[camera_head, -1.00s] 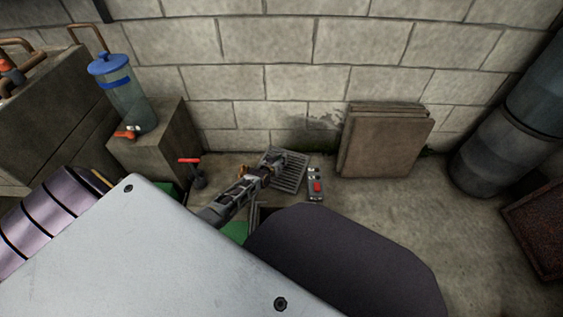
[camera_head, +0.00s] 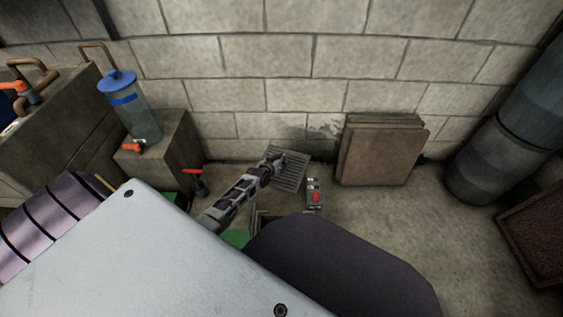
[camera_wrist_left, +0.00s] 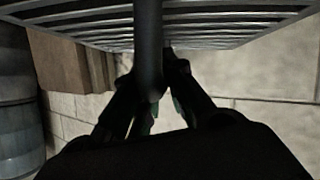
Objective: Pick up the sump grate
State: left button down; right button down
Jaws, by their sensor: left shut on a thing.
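The sump grate (camera_head: 289,168) is a grey slatted metal panel near the foot of the block wall in the head view. My left gripper (camera_head: 268,165) is shut on it at its left side. In the left wrist view the grate's bars (camera_wrist_left: 225,22) cross the top, and the fingers of my left gripper (camera_wrist_left: 158,85) close on a dark bar-like part that runs down the middle. The grate appears raised and tilted, with the wall and slabs showing past it. My right gripper does not show.
A control box with a red button (camera_head: 315,192) stands right of the grate. Brown slabs (camera_head: 378,155) lean on the wall. A red-handled valve (camera_head: 194,178) and a blue-lidded water jar (camera_head: 131,105) on a block are to the left. Barrels (camera_head: 490,160) stand at right.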

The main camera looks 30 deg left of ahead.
pick_arm(q)
jog(key=shift+r+p, duration=0.4)
jog(key=shift+r, duration=0.55)
